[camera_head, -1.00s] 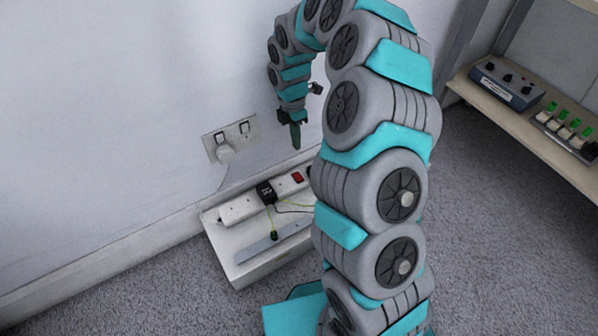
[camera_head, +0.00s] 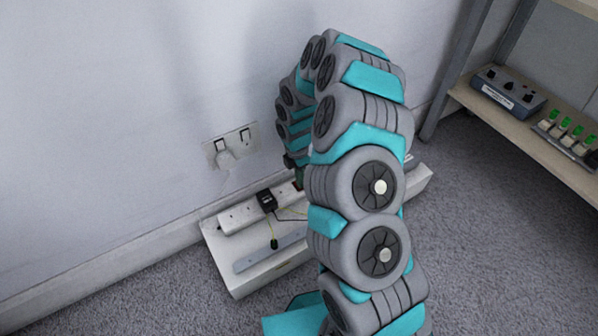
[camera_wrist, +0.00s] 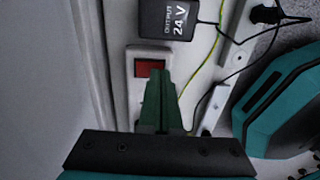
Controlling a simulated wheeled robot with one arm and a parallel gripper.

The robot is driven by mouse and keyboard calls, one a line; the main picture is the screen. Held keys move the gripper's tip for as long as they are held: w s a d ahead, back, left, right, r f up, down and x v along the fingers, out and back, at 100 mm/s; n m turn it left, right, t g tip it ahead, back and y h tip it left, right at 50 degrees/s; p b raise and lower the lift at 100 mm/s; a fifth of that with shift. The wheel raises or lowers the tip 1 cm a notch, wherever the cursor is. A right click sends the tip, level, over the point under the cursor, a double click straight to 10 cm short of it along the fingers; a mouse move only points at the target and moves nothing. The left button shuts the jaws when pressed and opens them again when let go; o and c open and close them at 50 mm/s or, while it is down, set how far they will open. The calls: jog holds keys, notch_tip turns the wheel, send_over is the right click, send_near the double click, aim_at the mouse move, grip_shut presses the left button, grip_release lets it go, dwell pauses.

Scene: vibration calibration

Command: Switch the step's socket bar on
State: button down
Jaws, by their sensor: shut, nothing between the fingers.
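The white socket bar (camera_head: 240,215) lies along the top of a low white step (camera_head: 225,250) against the wall. Its red rocker switch (camera_wrist: 150,68) shows in the wrist view, near the bar's end and just beyond my fingertips. My gripper (camera_wrist: 158,85) is shut and empty, with its green fingers pointing at the switch's lower right edge. I cannot tell whether the fingertips touch the switch. In the head view my arm hides most of the gripper and the right part of the bar. A black 24 V adapter (camera_wrist: 168,18) is plugged into the bar beside the switch.
A double wall socket (camera_head: 230,145) with a white plug is above the step. A shelf (camera_head: 530,130) with a control box (camera_head: 508,90) stands at the right.

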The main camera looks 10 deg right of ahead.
jog(key=shift+f, duration=0.2)
jog(key=shift+f, duration=0.2)
dwell(0.3)
jog(key=shift+w, duration=0.1)
jog(key=shift+w+a+r, duration=0.2)
jog(key=shift+w+a, duration=0.05)
jog(key=shift+w, duration=0.3)
jog(key=shift+r, duration=0.1)
jog(key=shift+w+r, duration=0.1)
jog(key=shift+r, duration=0.05)
notch_tip(320, 180, up, 7)
jog(key=shift+w+a+r+p, duration=0.15)
jog(key=shift+w+p, duration=0.25)
jog(key=shift+p, duration=0.05)
